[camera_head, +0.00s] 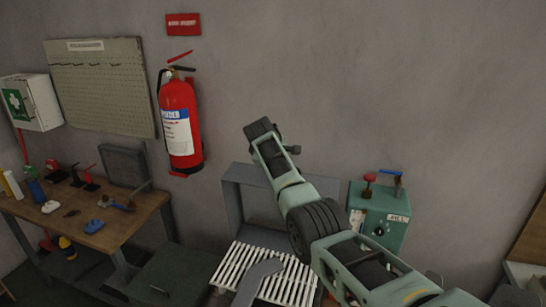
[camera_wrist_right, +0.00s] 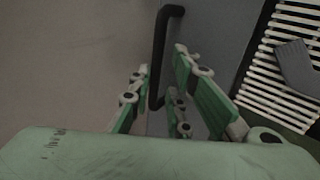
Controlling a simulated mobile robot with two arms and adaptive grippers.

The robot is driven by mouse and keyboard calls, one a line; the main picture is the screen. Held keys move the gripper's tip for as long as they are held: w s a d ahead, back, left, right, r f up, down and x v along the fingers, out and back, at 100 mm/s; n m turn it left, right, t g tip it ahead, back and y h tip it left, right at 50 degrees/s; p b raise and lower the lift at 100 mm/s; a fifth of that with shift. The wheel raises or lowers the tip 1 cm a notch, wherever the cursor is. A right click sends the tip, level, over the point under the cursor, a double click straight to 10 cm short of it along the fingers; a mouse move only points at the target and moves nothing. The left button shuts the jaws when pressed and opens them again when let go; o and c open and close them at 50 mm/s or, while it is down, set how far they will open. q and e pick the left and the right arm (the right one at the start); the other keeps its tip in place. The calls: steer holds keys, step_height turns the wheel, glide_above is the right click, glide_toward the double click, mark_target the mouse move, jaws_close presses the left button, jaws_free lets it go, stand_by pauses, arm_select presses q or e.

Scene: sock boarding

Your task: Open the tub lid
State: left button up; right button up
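The tub's grey lid (camera_head: 233,205) stands upright behind a white slatted rack (camera_head: 285,285), its hollow side facing me; its grey face (camera_wrist_right: 225,25) also shows in the right wrist view. My right gripper (camera_head: 264,138) reaches in from the lower right, its tip above the lid's top edge near the wall. In the right wrist view its green fingers (camera_wrist_right: 165,100) are apart, with a black bar handle (camera_wrist_right: 160,60) showing between them. I cannot tell whether they touch it. The arm hides part of the lid. My left gripper is out of view.
A grey sock board (camera_head: 260,279) lies on the rack. A green control box (camera_head: 378,220) stands to the right. A dark green box (camera_head: 175,275) and a wooden bench (camera_head: 125,225) are to the left. A fire extinguisher (camera_head: 180,125) hangs on the wall left of the arm.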

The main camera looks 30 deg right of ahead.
steer(key=v, duration=1)
steer(key=shift+s+r, duration=0.15)
steer(key=shift+r, duration=0.15)
steer(key=shift+a, duration=0.1)
steer(key=shift+c, duration=0.2)
